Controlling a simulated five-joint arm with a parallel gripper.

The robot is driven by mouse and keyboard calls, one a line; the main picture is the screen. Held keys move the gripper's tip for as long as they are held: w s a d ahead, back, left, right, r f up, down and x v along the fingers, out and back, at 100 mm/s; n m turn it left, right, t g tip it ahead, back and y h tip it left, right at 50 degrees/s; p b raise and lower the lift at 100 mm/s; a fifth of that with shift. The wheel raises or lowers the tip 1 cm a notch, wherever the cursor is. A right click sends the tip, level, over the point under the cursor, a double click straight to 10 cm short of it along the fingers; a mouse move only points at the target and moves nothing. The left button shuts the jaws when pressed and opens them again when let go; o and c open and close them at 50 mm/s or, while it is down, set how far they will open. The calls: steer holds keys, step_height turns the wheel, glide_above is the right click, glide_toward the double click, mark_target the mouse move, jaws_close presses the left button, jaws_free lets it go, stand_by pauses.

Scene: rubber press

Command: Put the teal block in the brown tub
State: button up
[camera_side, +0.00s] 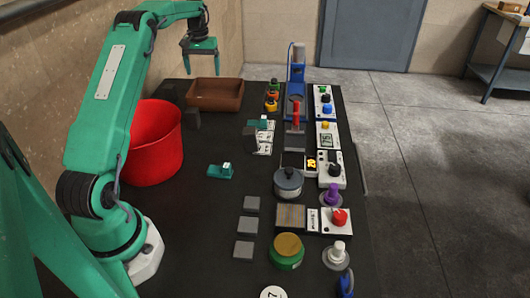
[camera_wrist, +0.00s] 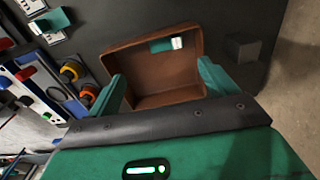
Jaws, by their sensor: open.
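The brown tub (camera_side: 228,98) stands at the far left of the dark mat. It fills the middle of the wrist view (camera_wrist: 120,55). A teal block (camera_wrist: 162,45) with a white end lies inside it, by the wall at the top of that view; the near wall hides it in the side view. A similar teal block (camera_side: 220,171) lies on the mat's middle, and another teal piece (camera_side: 259,124) lies by the white cards, also in the wrist view (camera_wrist: 54,20). My gripper (camera_side: 201,56) is above the tub, its fingers (camera_wrist: 163,84) apart and nothing between them.
A red bucket (camera_side: 152,145) stands left of the mat's middle. A dark cube (camera_wrist: 241,47) stands beside the tub. Colored buttons (camera_side: 271,96), a blue press (camera_side: 297,72) and control boxes (camera_side: 330,140) line the right side. Several grey pads (camera_side: 247,226) lie nearer.

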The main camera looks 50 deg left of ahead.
steer(key=s+d+r+m+t, duration=0.1)
steer(key=s+d+r, duration=0.1)
steer(key=d+r, duration=0.45)
steer(key=s+d+r+m+t, duration=0.15)
steer(key=d+r, duration=0.25)
steer(key=d, duration=0.6)
steer(key=s+d+r+m, duration=0.2)
steer(key=d+r, duration=0.3)
steer(key=d, duration=0.4)
steer(key=s+d+f+m+t, duration=0.1)
steer(key=s+d+f+m, duration=0.1)
steer(key=s+d, duration=0.5)
steer(key=s+d+f+m+t, duration=0.2)
steer(key=s+d+f, duration=0.1)
steer(key=s+d, duration=0.5)
steer(key=s, duration=0.3)
steer(key=shift+s+d, duration=0.2)
steer(key=shift+s, duration=0.2)
